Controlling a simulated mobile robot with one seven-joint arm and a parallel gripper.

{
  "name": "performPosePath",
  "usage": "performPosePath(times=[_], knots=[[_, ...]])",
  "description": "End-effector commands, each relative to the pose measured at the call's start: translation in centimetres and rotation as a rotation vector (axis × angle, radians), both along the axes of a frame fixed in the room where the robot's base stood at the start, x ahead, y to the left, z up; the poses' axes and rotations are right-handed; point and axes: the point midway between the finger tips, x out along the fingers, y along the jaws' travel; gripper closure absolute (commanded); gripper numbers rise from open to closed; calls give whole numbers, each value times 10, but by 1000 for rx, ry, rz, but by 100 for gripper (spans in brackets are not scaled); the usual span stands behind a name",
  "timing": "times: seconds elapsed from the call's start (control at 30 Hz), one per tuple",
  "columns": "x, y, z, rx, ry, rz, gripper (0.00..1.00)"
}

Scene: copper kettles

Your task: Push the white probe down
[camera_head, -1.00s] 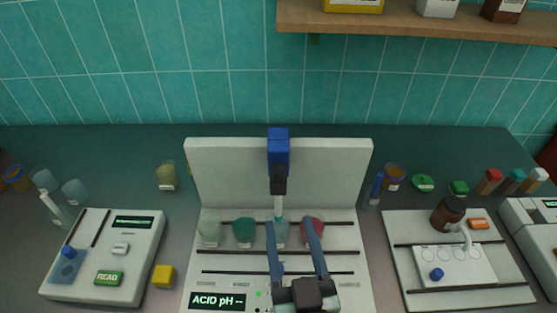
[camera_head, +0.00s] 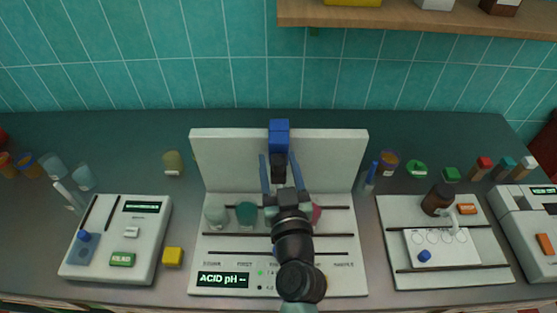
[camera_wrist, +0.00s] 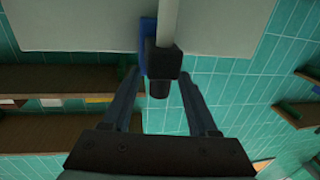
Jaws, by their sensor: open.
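The probe's blue head (camera_head: 279,133) and black holder (camera_head: 279,165) stand in front of the white back panel of the ACID pH station. The white probe (camera_wrist: 168,20) shows as a pale rod by the black holder in the wrist view. In the head view my gripper and wrist hide it. My gripper (camera_head: 278,164) is open, with one finger on each side of the black holder in the head view. In the wrist view my gripper (camera_wrist: 158,76) also has the black holder between its fingertips, with gaps on both sides. I cannot tell its exact depth from the holder.
Cups stand on the station's tray, including a grey one (camera_head: 216,215) and a teal one (camera_head: 246,213); my wrist partly covers others. A brown bottle (camera_head: 438,199) stands at right.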

Motion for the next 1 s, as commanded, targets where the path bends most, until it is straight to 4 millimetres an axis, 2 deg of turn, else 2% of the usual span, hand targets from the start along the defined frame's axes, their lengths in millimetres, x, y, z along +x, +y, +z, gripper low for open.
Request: performPosePath(times=[0.2,0.27,0.5,0.57,1.0], knots=[[0,0,0,0,0,0,40],[0,0,0,0,0,0,49],[0,0,0,0,0,0,92],[0,0,0,0,0,0,100],[0,0,0,0,0,0,100]])
